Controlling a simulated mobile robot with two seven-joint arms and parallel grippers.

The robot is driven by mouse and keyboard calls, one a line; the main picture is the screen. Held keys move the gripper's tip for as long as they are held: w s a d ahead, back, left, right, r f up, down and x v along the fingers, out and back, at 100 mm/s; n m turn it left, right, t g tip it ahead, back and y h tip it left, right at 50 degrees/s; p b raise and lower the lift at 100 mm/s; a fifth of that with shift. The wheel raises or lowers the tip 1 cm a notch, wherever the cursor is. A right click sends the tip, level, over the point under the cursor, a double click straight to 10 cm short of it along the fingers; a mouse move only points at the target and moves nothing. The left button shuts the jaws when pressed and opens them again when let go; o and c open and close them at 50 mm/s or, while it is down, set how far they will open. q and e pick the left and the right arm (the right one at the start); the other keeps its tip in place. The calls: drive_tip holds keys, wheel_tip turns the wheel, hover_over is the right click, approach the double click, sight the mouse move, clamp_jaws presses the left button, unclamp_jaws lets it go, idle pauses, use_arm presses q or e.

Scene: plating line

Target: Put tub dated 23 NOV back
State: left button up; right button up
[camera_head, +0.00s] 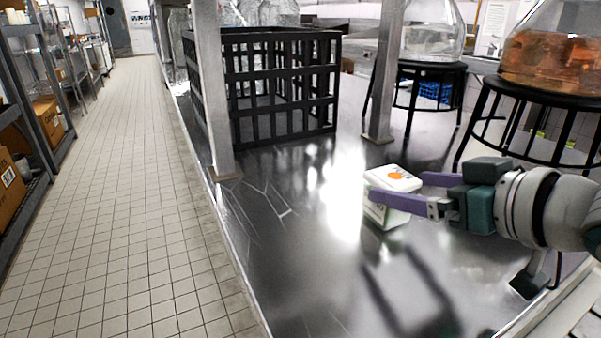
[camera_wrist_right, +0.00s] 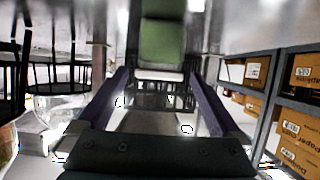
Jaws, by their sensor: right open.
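A small white tub (camera_head: 393,177) with an orange picture on top stands on the steel counter (camera_head: 290,240). No date on it can be read. My right gripper (camera_head: 397,190) reaches in from the right with its purple fingers open. The near finger passes in front of the tub and the far finger is at its back right side. In the right wrist view, a green and white block, seemingly the tub (camera_wrist_right: 161,42), lies between the open fingertips (camera_wrist_right: 160,72). Whether either finger touches it cannot be told. My left gripper is not in view.
A black slatted crate (camera_head: 285,135) stands on the counter behind a metal post (camera_head: 212,90). A second post (camera_head: 384,75) stands behind the tub. Black stands (camera_head: 535,92) carrying glass jars are at the back right. The counter left of the tub is clear.

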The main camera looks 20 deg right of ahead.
sight(402, 183)
drive_tip(key=x, duration=0.4)
drive_tip(key=shift+w+b, duration=0.25)
drive_tip(key=shift+b, duration=0.15)
drive_tip(key=shift+r, duration=0.1)
clamp_jaws()
idle(0.4)
